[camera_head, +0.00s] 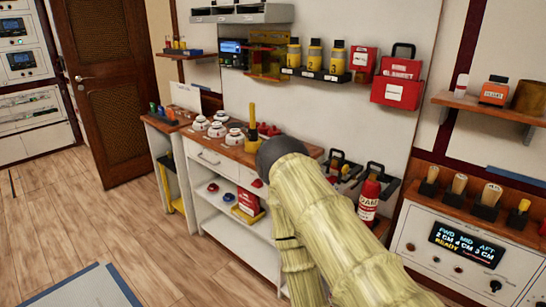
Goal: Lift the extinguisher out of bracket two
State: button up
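A red extinguisher (369,199) with a white label, apparently reading FOAM, stands upright in a black bracket (387,187) low on the white wall panel, right of my arm. Another black bracket (347,166) is just left of it, partly hidden by my arm, with a bit of red showing beside it. I cannot read any bracket numbers, so I cannot tell which is bracket two. My arm in its pale yellow sleeve rises from the bottom centre and bends at a dark joint. My gripper does not show.
A wooden-topped counter (240,155) with round white devices stands left of my arm. A shelf unit (235,222) is below it. At right is a console (464,244) with a lit display and several wooden-handled tools above. The wooden floor (70,235) at left is mostly clear.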

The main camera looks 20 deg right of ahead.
aim_at(371, 188)
jog(key=u, duration=0.45)
jog(key=i, duration=2.45)
jog(key=z, duration=4.9)
